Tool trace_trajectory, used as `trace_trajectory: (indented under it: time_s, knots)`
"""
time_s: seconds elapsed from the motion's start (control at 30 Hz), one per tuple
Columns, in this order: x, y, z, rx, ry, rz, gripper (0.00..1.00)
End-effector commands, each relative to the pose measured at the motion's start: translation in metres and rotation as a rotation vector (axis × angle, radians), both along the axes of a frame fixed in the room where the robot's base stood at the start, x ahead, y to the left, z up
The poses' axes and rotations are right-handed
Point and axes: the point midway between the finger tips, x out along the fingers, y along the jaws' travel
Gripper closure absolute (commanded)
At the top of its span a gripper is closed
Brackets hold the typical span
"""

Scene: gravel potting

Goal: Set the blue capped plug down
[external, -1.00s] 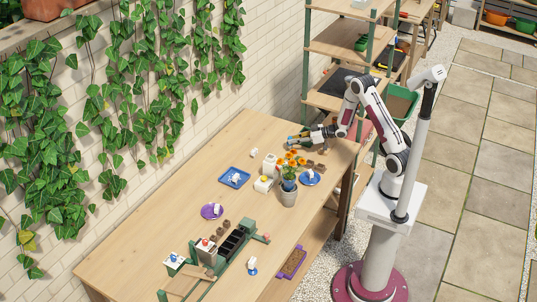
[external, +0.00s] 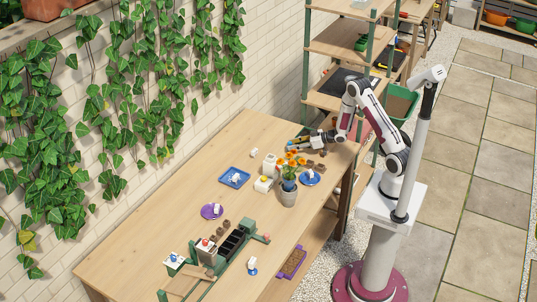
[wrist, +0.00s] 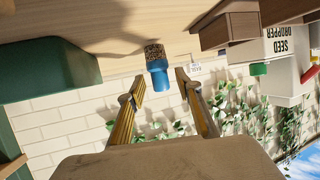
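The blue capped plug (wrist: 158,68) shows in the wrist view, with a blue cap toward me and a speckled brown end against the wooden table. It lies just beyond and between the fingertips of my gripper (wrist: 159,84). The two fingers are spread, with a visible gap on each side of the plug. Whether the plug's end fully touches the table is hard to tell. In the external view my gripper (external: 304,141) is low over the far end of the table, and the plug is too small there to make out clearly.
Brown blocks (wrist: 228,28) and a white seed dropper (wrist: 283,52) are close by on the right in the wrist view. A potted orange-flowered plant (external: 289,196), a blue tray (external: 222,181) and a blue saucer (external: 318,181) stand nearby. The table's wall side is largely clear.

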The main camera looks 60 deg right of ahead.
Motion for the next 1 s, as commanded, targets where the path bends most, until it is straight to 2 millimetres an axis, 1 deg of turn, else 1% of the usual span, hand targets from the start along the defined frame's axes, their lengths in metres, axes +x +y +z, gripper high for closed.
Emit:
trace_trajectory:
  time_s: [0.47,0.57,0.77,1.0]
  knots:
    - [0.000,0.000,0.003,0.000,0.000,0.000,0.65]
    - [-0.005,-0.002,0.005,0.000,0.000,-0.002,0.65]
    - [-0.024,-0.009,0.013,0.000,0.001,-0.002,0.65]
    - [-0.056,-0.019,0.027,0.001,0.000,-0.004,0.65]
